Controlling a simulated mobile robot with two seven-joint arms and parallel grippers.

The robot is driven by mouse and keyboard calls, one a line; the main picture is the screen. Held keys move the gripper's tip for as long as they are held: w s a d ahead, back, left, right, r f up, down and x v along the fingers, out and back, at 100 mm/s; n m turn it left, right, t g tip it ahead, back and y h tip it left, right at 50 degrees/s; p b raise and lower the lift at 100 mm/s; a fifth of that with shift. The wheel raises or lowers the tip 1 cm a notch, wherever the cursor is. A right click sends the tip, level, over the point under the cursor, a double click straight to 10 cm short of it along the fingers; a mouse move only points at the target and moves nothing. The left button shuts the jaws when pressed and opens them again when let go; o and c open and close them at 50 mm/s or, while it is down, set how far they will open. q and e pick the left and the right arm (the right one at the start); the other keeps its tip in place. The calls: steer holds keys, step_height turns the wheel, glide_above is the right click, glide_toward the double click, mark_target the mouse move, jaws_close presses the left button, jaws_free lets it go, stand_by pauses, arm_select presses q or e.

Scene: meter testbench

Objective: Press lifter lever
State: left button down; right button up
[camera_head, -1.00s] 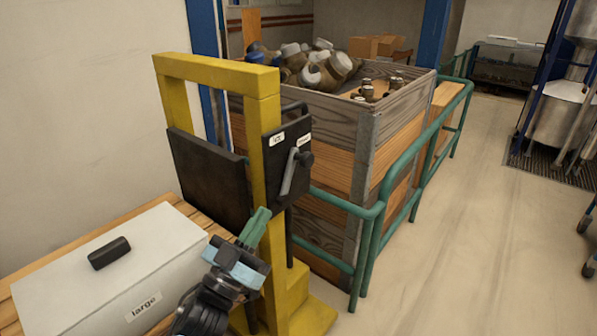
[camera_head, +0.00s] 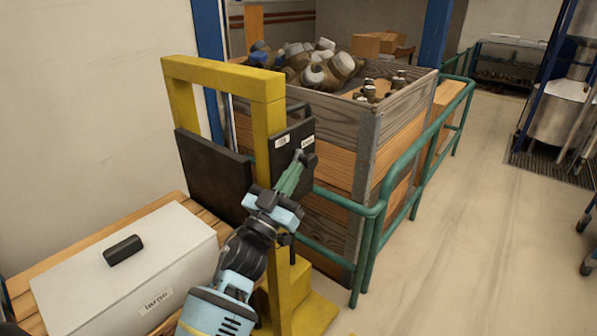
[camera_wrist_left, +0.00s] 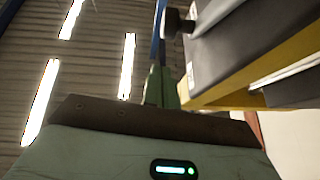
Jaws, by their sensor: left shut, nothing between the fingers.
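The lifter's black control box (camera_head: 283,138) with two small white labels is on the yellow frame (camera_head: 263,145). The lever's dark pivot end (camera_head: 308,159) shows at the box's right side. The rest of the lever is hidden behind my left gripper (camera_head: 297,168). The gripper is shut and empty, its green fingers pointing up at the lever; I cannot tell whether they touch it. In the left wrist view the shut fingers (camera_wrist_left: 160,88) stand upright beside the yellow frame (camera_wrist_left: 250,85), just below a dark knob (camera_wrist_left: 178,22) on the box. My right gripper is not in view.
A wooden crate (camera_head: 335,155) full of meters stands behind the frame. A green railing (camera_head: 400,165) runs along its right side. A light grey box (camera_head: 130,265) marked "large" is at lower left.

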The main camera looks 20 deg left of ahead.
mark_target(309, 161)
arm_select(q)
steer(key=w, duration=0.1)
steer(key=w+f, duration=0.1)
steer(key=w, duration=0.1)
steer(key=shift+d+f, duration=0.2)
steer(key=shift+d, duration=0.1)
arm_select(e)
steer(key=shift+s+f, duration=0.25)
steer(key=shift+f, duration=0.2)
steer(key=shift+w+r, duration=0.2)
arm_select(q)
steer(key=shift+w+d, duration=0.25)
steer(key=shift+w, duration=0.3)
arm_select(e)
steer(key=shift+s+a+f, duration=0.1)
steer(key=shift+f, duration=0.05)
arm_select(q)
steer(key=shift+s+r, duration=0.1)
